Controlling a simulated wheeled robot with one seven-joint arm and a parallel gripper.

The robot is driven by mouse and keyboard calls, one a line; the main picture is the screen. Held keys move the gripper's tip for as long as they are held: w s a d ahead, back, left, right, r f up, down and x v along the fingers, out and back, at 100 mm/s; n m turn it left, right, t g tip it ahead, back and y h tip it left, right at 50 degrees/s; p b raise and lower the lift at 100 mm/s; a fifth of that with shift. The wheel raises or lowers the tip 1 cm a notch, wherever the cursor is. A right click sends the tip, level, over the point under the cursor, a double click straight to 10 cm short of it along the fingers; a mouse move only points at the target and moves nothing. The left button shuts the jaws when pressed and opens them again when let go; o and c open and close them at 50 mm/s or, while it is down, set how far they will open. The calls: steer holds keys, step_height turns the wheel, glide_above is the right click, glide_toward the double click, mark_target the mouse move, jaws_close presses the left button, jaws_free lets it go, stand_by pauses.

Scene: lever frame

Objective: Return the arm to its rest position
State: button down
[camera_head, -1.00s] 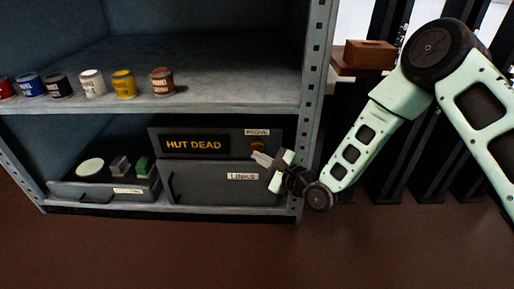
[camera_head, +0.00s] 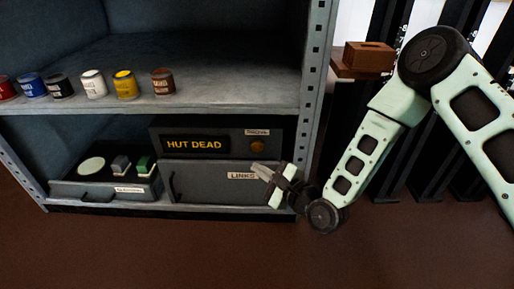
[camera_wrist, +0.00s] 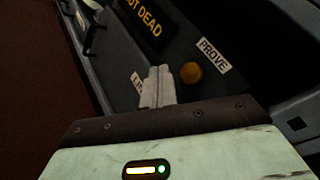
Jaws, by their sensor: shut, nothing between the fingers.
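My gripper (camera_head: 262,171) is low in front of the right end of the shelf's lower bay, beside the drawer label "LINKS" (camera_head: 241,176). Its fingers are shut together with nothing between them. In the wrist view the closed fingertips (camera_wrist: 158,86) point at the grey panel and partly cover the "LINKS" label. My arm comes down from the upper right, bent at the elbow. The grey box with the "HUT DEAD" sign (camera_head: 194,144) and a round amber knob (camera_head: 257,146) under the "PROVE" label (camera_head: 257,132) stands just above the gripper in the head view.
The perforated shelf post (camera_head: 316,90) stands close to the gripper. Several paint tins (camera_head: 94,84) line the upper shelf. A tray (camera_head: 105,192) with a pale disc and two small blocks sits at lower left. A brown slotted box (camera_head: 369,56) rests on a ledge. The floor in front is clear.

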stand_by(0.7)
steer(key=s+r+n+g+h+p, duration=0.5)
steer(key=s+r+n+g+p, duration=0.25)
steer(key=r+n, duration=0.6)
steer(key=s+d+r+n+g+h+p, duration=0.2)
steer(key=s+d+r+n+h+p, duration=0.15)
steer(key=s+d+r+n, duration=0.55)
steer(key=s+d+r+n+g+h+p, duration=0.4)
steer(key=s+r, duration=0.4)
steer(key=s, duration=0.4)
step_height(320, 180, up, 36)
steer(key=m+t+y+p, duration=0.1)
steer(key=p, duration=3.6)
steer(key=shift+a+r+p, duration=0.2)
steer(key=shift+p, duration=0.1)
steer(key=shift+m, duration=0.25)
